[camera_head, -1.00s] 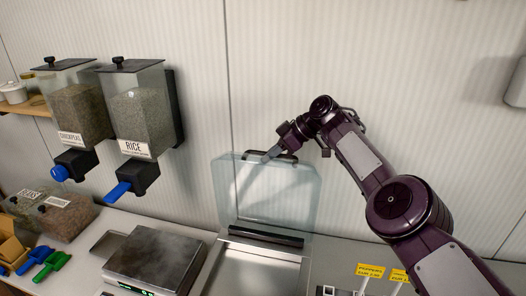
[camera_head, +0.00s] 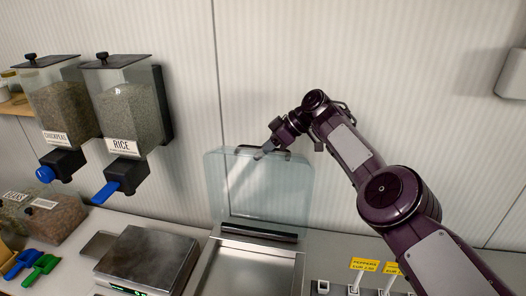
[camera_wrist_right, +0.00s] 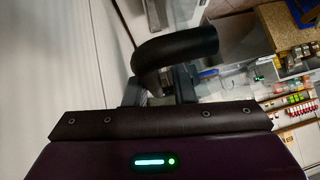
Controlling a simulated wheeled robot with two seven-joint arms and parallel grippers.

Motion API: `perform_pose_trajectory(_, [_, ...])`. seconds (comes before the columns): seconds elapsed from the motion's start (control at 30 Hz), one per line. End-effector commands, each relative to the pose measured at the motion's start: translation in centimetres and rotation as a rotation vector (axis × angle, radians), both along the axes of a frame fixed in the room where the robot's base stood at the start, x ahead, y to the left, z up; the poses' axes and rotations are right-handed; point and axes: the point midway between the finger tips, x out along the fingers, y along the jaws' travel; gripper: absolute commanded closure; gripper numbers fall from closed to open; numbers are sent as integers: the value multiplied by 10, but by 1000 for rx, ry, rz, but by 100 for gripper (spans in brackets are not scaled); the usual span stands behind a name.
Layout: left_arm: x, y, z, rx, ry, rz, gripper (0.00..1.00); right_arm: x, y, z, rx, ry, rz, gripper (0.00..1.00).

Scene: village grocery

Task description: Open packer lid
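The packer (camera_head: 240,262) is a steel-topped unit on the counter. Its clear lid (camera_head: 262,195) stands raised, nearly upright, behind the steel plate and close to the wall. A dark handle (camera_head: 281,154) sits on the lid's top edge. My right gripper (camera_head: 289,152) is at this top edge, with its two grey fingertips looking spread apart on either side of the handle. My left gripper is out of view.
A steel scale (camera_head: 147,258) stands left of the packer. Rice (camera_head: 130,115) and chickpea (camera_head: 60,110) dispensers hang on the wall at left. Blue and green scoops (camera_head: 40,268) lie at lower left. Yellow price tags (camera_head: 364,265) stand at right. The wall above the lid is clear.

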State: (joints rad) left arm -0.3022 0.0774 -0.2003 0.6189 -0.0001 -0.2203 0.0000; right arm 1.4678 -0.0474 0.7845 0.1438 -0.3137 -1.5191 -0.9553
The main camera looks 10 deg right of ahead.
Motion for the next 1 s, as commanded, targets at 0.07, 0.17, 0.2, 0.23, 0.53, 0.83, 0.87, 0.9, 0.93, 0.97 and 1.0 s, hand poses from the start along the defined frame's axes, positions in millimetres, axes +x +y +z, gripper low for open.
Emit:
perform_pose_trajectory(0.07, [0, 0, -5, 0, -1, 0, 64, 1, -8, 6, 1, -4, -4, 78])
perform_pose_trajectory(0.17, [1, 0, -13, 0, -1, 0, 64, -1, -20, 15, 0, -5, -4, 78])
perform_pose_trajectory(0.2, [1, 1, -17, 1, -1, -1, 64, -1, -25, 20, 0, -4, -4, 78])
perform_pose_trajectory(0.23, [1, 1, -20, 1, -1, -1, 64, -1, -29, 24, 0, -3, -5, 78])
perform_pose_trajectory(0.53, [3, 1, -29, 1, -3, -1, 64, -5, -54, 48, -1, 4, 0, 78])
perform_pose_trajectory(0.83, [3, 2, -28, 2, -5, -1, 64, -5, -55, 50, -1, 5, -2, 78])
perform_pose_trajectory(0.87, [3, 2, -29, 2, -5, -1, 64, -5, -55, 49, 0, 7, -5, 78])
perform_pose_trajectory(0.9, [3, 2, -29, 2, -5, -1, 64, -4, -57, 48, 4, 14, -19, 78])
perform_pose_trajectory(0.93, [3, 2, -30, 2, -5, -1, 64, -3, -59, 47, 7, 23, -36, 78])
perform_pose_trajectory(0.97, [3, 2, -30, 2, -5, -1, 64, -1, -62, 46, 14, 36, -61, 78])
perform_pose_trajectory(1.0, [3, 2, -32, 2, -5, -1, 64, 2, -67, 43, 25, 58, -106, 78])
